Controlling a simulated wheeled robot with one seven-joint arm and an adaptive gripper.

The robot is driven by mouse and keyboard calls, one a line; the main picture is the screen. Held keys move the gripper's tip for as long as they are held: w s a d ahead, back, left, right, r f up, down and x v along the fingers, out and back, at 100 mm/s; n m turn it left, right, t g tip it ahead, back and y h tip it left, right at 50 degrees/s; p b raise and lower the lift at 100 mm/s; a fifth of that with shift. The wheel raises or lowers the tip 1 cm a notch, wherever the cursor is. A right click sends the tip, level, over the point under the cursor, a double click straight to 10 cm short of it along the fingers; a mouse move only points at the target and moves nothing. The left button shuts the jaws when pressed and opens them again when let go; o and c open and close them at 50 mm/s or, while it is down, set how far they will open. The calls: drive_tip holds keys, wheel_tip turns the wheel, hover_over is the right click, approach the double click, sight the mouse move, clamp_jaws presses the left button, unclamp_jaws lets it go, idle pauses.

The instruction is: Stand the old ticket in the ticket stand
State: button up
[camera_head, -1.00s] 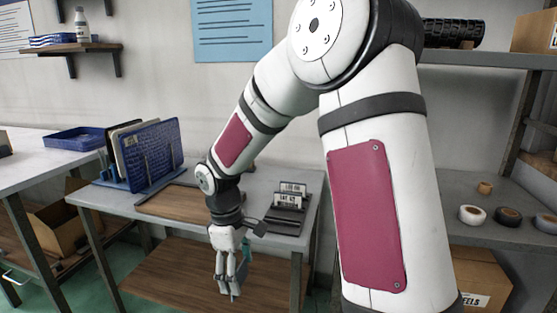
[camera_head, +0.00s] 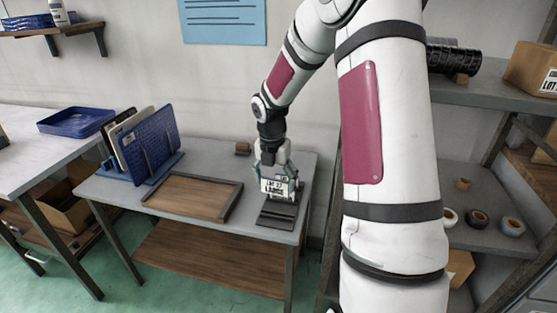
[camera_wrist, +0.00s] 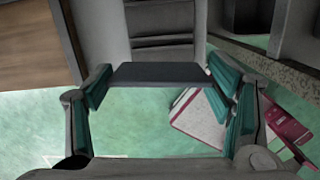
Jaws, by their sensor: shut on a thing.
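The dark ticket stand (camera_head: 276,214) is on the right part of the grey table, and its slots (camera_wrist: 160,40) show at the top of the wrist view. In the wrist view my gripper's teal-padded fingers (camera_wrist: 160,88) are shut on a dark, flat piece (camera_wrist: 157,73), seen nearly edge-on, that looks like a ticket. I cannot tell which ticket it is, or whether it still touches the stand.
A wooden tray with a dark rim (camera_head: 234,203) lies left of the stand. A blue rack with upright panels (camera_head: 150,147) stands farther left. A small brown block (camera_head: 243,148) sits behind. Shelves with rolls (camera_head: 476,217) are on the right.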

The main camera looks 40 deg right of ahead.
drive_tip(key=shift+n, duration=0.5)
drive_tip(key=f+b, duration=0.5)
drive_tip(key=d+f+b, duration=0.1)
drive_tip(key=f+b, duration=0.1)
drive_tip(key=b, duration=0.1)
drive_tip(key=shift+f, duration=0.15)
drive_tip(key=shift+f, duration=0.1)
drive_tip(key=shift+f+b, duration=0.3)
drive_tip(key=shift+f, duration=0.75)
drive_tip(key=shift+f, duration=0.3)
drive_tip(key=o, duration=1)
drive_tip(key=shift+o, duration=0.2)
